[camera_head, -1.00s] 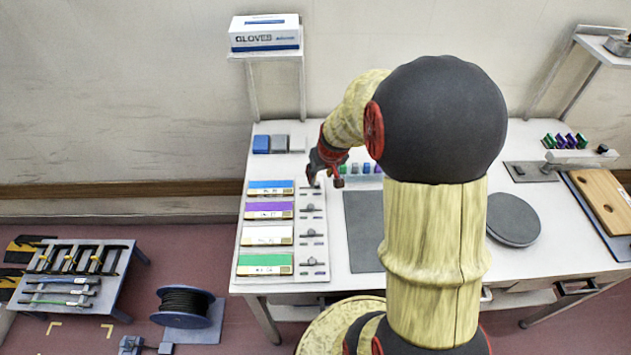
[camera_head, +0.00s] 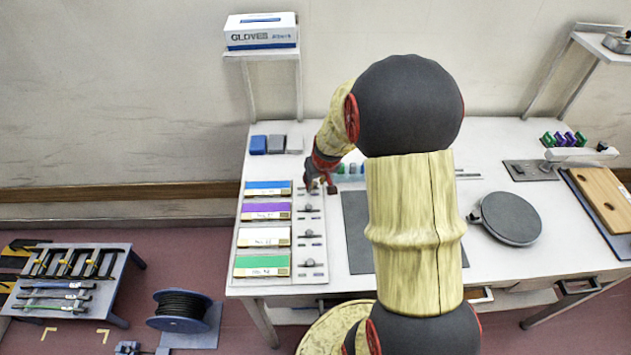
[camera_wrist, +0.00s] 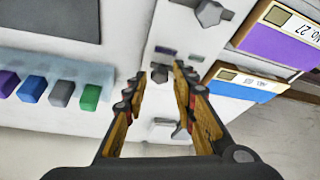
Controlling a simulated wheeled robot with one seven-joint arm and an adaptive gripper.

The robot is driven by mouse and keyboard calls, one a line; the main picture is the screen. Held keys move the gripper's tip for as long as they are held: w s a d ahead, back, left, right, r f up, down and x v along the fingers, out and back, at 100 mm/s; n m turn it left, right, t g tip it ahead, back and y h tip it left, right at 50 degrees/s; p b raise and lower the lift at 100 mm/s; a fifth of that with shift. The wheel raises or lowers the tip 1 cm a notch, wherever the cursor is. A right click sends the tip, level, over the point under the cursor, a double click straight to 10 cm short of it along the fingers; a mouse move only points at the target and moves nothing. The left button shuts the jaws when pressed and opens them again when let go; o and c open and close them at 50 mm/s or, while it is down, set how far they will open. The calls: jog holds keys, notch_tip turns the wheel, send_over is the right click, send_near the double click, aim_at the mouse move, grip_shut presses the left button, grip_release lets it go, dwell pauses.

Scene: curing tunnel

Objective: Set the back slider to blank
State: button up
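A pale panel (camera_head: 322,274) on the left of the bench carries a column of grey slider knobs beside blue, purple, white and green cards. The back slider is in the row of the blue card (camera_head: 268,188); my gripper (camera_head: 318,186) is over that row and mostly hides it. In the wrist view my gripper (camera_wrist: 161,72) is open, fingers apart, above the panel. A grey knob-like piece (camera_wrist: 164,126) shows between the fingers, not gripped. Small purple (camera_wrist: 165,50) and green (camera_wrist: 195,58) marks lie just beyond the fingertips. The purple row's knob (camera_wrist: 210,13) is farther off.
Several coloured blocks (camera_wrist: 62,93) stand in a row close beside the panel. A dark mat (camera_head: 357,240) and a grey round plate (camera_head: 510,218) lie to the right. A glove box (camera_head: 261,32) sits on a shelf behind.

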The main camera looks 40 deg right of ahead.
jog(key=c, duration=0.6)
grip_shut()
